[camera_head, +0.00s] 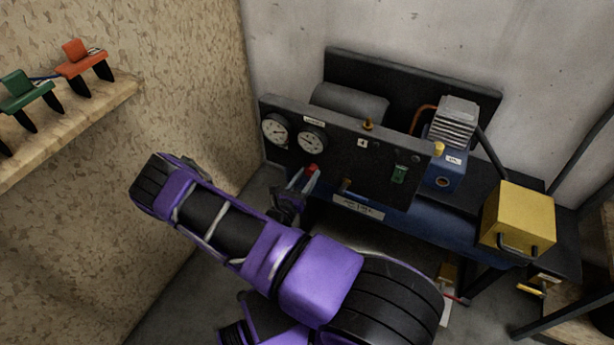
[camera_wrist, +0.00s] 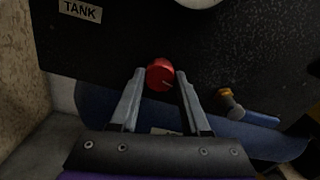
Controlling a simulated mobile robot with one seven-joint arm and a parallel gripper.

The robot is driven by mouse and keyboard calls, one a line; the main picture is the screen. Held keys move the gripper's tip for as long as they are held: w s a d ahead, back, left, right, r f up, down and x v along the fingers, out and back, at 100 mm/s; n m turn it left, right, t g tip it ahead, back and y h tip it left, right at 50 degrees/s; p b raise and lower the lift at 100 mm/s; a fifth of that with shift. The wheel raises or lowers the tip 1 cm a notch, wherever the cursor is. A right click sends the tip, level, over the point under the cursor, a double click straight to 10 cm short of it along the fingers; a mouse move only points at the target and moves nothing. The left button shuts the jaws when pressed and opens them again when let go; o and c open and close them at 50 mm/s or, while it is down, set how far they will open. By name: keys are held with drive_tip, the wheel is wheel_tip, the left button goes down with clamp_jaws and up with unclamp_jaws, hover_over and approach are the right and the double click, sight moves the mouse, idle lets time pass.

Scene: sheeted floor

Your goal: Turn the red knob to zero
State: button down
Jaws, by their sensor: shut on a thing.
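The red knob (camera_wrist: 160,73) sits on the black panel in the wrist view, with a pale pointer line on its face toward the lower right. It also shows small in the head view (camera_head: 312,169), below the right gauge. My gripper (camera_wrist: 159,74) has one finger on each side of the knob and is shut on it. In the head view my gripper (camera_head: 300,182) reaches the panel's lower left, partly hidden by my purple arm. No scale marks around the knob are readable.
The black panel (camera_head: 340,150) carries two dials (camera_head: 276,130) and a green switch (camera_head: 399,174). A blue-handled brass valve (camera_wrist: 232,103) is just right of the knob. A blue tank (camera_head: 430,225) lies below. A yellow box (camera_head: 518,218) stands right. A wooden wall is at left.

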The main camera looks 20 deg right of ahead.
drive_tip(key=n, duration=0.5)
drive_tip(key=shift+n, duration=0.3)
drive_tip(key=n, duration=0.5)
drive_tip(key=shift+b, duration=0.3)
drive_tip(key=n, duration=0.5)
drive_tip(key=shift+f, duration=0.1)
drive_tip(key=shift+n+b, duration=0.3)
drive_tip(key=shift+n, duration=2.2)
drive_tip(key=shift+c, duration=1.9)
unclamp_jaws()
drive_tip(key=shift+a, duration=0.1)
